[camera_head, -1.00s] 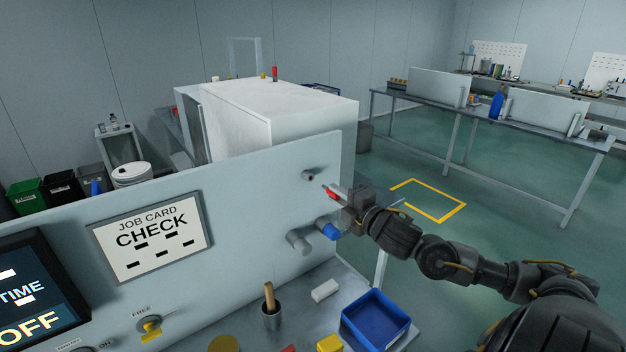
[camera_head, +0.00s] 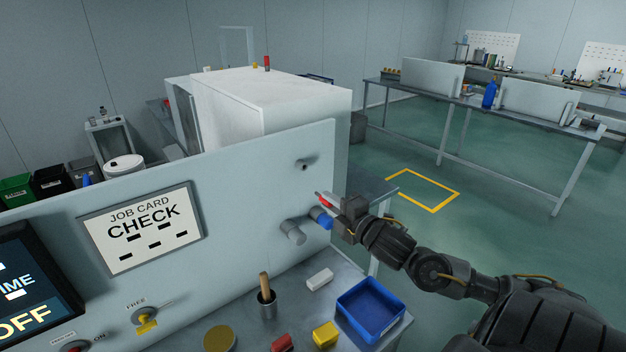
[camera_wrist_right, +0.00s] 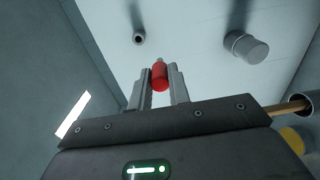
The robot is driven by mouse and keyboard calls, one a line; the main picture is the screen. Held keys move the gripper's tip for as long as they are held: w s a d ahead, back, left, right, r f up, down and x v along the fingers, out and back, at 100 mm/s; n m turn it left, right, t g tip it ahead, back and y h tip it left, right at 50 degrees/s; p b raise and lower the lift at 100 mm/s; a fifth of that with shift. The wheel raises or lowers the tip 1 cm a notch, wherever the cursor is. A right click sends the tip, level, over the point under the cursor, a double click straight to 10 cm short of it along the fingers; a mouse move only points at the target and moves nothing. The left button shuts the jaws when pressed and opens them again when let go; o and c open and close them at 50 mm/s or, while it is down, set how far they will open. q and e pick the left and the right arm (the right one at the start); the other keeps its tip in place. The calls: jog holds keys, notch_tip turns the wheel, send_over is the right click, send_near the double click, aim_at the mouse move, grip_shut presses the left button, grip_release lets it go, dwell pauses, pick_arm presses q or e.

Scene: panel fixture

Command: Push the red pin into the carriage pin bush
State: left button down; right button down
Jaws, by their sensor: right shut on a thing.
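My right gripper (camera_head: 327,200) is shut on the red pin (camera_head: 323,202), in front of the right part of the upright grey panel (camera_head: 255,185). In the right wrist view the red pin (camera_wrist_right: 159,77) sits between the two fingers (camera_wrist_right: 160,88), its paler tip pointing toward the panel. A small round bush with a dark bore (camera_head: 307,163) stands out from the panel, above the pin in the head view. It also shows in the right wrist view (camera_wrist_right: 139,38), beyond the pin tip and left of it. The pin is apart from this bush. My left gripper is out of view.
A grey cylinder (camera_head: 293,232) and a blue-ended cylinder (camera_head: 322,218) project from the panel just below the gripper. On the bench below are a blue tray (camera_head: 371,322), a yellow block (camera_head: 325,334), a white block (camera_head: 319,279) and a cup with a wooden handle (camera_head: 267,308).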

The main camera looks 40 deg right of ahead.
jog(key=s+a+f+b, duration=0.2)
jog(key=a+f, duration=0.6)
jog(key=a, duration=0.1)
jog(key=s+a+b, duration=0.2)
jog(key=a, duration=1)
jog(key=shift+a+f, duration=0.25)
jog(key=shift+a, duration=0.15)
